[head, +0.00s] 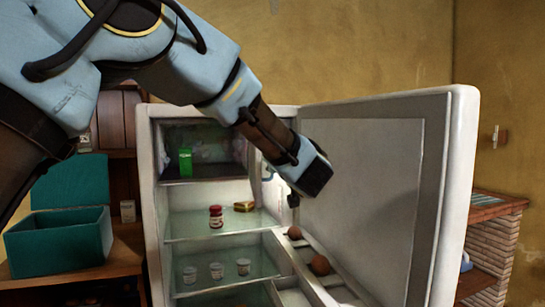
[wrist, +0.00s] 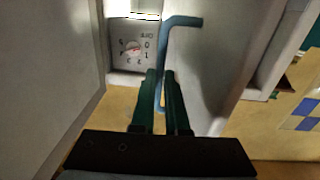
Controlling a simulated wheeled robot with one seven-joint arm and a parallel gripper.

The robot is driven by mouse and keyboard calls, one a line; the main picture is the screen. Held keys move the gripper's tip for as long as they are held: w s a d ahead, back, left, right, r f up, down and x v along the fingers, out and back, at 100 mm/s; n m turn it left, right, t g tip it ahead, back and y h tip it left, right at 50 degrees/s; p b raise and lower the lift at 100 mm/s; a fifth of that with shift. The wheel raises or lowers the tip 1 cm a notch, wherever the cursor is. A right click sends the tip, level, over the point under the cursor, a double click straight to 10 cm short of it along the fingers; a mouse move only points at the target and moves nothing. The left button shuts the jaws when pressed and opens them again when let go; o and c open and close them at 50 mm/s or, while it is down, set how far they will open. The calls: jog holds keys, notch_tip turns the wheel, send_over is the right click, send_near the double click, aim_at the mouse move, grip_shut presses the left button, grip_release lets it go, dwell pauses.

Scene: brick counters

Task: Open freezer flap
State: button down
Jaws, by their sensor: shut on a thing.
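The white fridge (head: 150,225) stands with its big door (head: 456,190) swung wide to the right. The freezer compartment (head: 215,160) at its top left shows a green box inside. A pale panel, apparently the freezer flap (head: 256,172), stands out at the compartment's right side with a blue handle (head: 267,174). In the wrist view the bent blue handle (wrist: 165,50) runs down between the dark green fingers of my gripper (wrist: 160,76), which is shut on it. A pale panel (wrist: 205,75) stands just right of the handle. My arm partly hides this area in the head view.
A red-lidded jar (head: 216,216), small cups and door-shelf items fill the fridge below. A dial plate (wrist: 130,48) shows beyond my fingers. A teal open box (head: 58,240) is at left, and a brick counter (head: 492,245) at right.

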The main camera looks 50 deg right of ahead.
jog(key=c, duration=0.9)
grip_release()
jog(key=shift+w, duration=0.15)
jog(key=b+v, duration=0.3)
jog(key=v, duration=0.8)
jog(key=shift+d, duration=0.1)
